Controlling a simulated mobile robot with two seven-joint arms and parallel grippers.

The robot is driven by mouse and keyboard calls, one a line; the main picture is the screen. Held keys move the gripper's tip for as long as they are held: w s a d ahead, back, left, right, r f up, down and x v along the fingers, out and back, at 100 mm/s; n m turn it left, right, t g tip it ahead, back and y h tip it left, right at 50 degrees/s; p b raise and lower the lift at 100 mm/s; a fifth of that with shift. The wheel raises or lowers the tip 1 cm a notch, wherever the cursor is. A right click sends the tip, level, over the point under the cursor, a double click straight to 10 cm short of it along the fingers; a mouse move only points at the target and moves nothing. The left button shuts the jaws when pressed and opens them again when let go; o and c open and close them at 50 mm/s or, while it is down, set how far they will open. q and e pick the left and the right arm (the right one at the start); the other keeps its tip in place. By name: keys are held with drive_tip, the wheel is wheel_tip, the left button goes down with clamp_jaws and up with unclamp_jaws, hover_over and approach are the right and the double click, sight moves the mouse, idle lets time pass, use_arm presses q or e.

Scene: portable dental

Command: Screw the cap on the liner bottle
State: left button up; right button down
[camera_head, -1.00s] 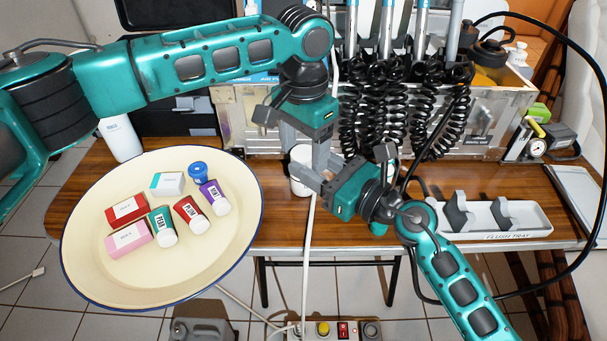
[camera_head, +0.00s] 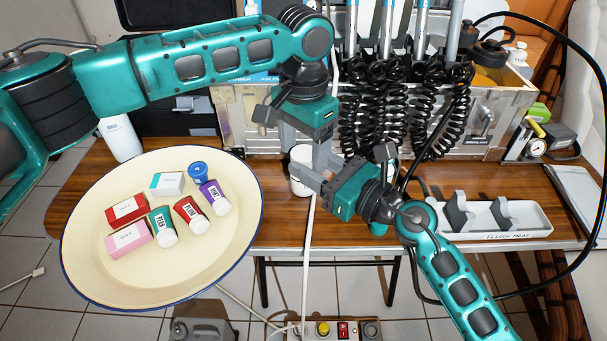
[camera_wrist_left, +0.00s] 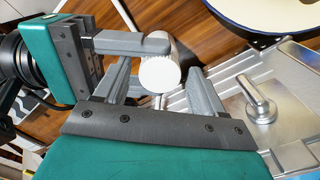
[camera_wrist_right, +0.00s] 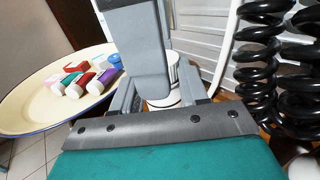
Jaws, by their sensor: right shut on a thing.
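The white liner bottle (camera_head: 296,182) stands on the wooden table, partly hidden by my grippers. Its white ribbed cap (camera_wrist_left: 158,75) sits at its top in the left wrist view; whether it is fully seated cannot be seen. My right gripper (camera_head: 312,178) comes from the right and is shut on the bottle; its grey finger lies along the bottle's side. My left gripper (camera_head: 318,160) reaches down from above. Its fingers (camera_wrist_left: 160,85) stand apart on either side of the cap, with a gap visible. In the right wrist view, the left finger partly covers the bottle (camera_wrist_right: 173,72).
A cream tray (camera_head: 110,275) at the left holds small boxes and bottles. A metal case (camera_head: 240,125) with coiled black hoses (camera_head: 430,125) stands close behind the grippers. A flush tray (camera_head: 530,218) lies at the right. A white cable hangs down the table's front.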

use_arm(q)
drive_tip(key=shift+r, duration=0.1)
drive_tip(key=shift+r, duration=2.15)
wheel_tip(320, 180, up, 4)
drive_tip(key=shift+f, duration=0.2)
drive_tip(key=shift+c, duration=0.4)
wheel_tip(320, 180, down, 8)
drive_tip(key=shift+f, duration=0.1)
